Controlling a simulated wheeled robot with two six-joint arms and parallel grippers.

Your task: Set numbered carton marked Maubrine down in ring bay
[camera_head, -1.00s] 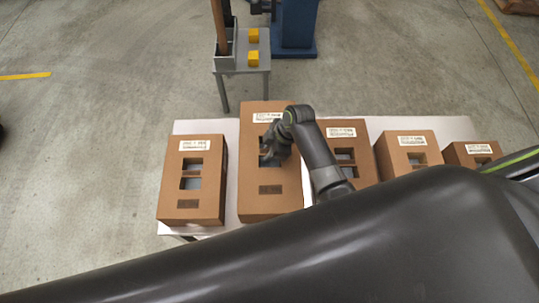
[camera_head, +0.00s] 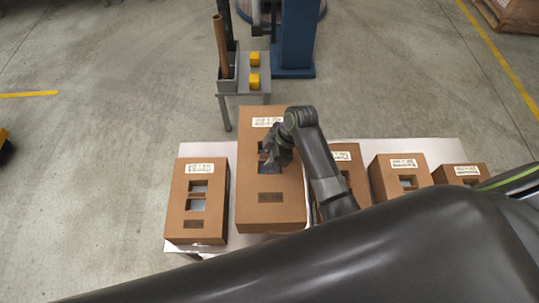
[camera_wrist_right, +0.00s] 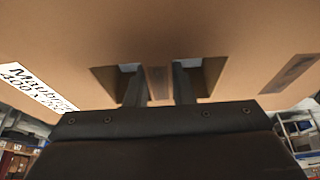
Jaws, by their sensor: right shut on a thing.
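The carton marked Maubrine (camera_head: 288,185) is a tall brown box with a white label and two cutouts, second from the left above the white table. Its label (camera_wrist_right: 38,88) reads "Maubrine" in the right wrist view. My right gripper (camera_head: 270,160) is shut on the strip of cardboard between the cutouts; its two fingers (camera_wrist_right: 160,85) reach into the cutouts on either side of the strip. The carton looks raised a little off the table, though its underside is hidden. My left gripper is not in view. I cannot make out the ring bay for certain.
Another carton (camera_head: 178,215) stands close on the left, and several more, such as one (camera_head: 395,180), stand to the right on the white table (camera_head: 232,155). Behind are a small grey stand (camera_head: 245,97) with yellow blocks and a blue column (camera_head: 297,40). Open floor lies left and right.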

